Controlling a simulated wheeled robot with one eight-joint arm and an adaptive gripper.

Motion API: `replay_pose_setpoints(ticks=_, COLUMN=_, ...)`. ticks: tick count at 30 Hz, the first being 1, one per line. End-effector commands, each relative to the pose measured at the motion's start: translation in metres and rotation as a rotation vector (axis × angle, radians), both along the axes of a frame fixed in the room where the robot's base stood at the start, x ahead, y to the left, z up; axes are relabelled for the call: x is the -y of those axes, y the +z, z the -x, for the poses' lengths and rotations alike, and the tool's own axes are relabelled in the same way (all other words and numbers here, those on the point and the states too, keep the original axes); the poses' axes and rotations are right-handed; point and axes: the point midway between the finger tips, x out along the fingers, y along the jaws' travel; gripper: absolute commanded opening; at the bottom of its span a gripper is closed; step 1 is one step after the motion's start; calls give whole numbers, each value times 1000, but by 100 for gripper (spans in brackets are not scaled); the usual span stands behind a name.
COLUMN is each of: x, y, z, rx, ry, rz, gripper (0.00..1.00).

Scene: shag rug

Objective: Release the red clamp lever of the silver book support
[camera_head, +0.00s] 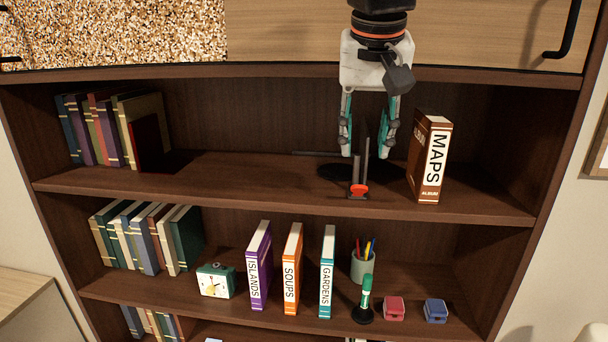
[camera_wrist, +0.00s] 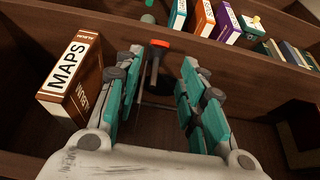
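The book support (camera_head: 356,168) stands on the upper shelf, left of the brown MAPS album (camera_head: 431,160). It shows as thin grey uprights above a small dark foot. Its red clamp lever (camera_head: 359,189) is low at the shelf's front edge. In the wrist view the red lever (camera_wrist: 159,43) shows beyond my fingertips, atop a dark post. My gripper (camera_head: 365,150) points down above and behind the lever, fingers apart and empty. In the wrist view my gripper (camera_wrist: 157,72) has a wide gap between its teal pads. I see no contact with the lever.
The MAPS album stands close to the right of my fingers. A row of books (camera_head: 110,130) with a dark red panel (camera_head: 150,145) is far left.

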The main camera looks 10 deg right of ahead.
Motion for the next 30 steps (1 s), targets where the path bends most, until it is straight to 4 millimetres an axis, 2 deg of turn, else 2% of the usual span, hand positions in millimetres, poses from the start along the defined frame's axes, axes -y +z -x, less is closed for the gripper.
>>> replay_pose_setpoints(ticks=12, x=10, y=-74, z=-28, rx=0, ry=0, rz=1, gripper=37)
replay_pose_setpoints(ticks=18, x=13, y=-102, z=-40, rx=0, ry=0, rz=0, gripper=37)
replay_pose_setpoints(ticks=24, x=15, y=-116, z=-45, rx=0, ry=0, rz=0, gripper=37)
replay_pose_setpoints(ticks=30, x=15, y=-119, z=-46, rx=0, ry=1, rz=0, gripper=37)
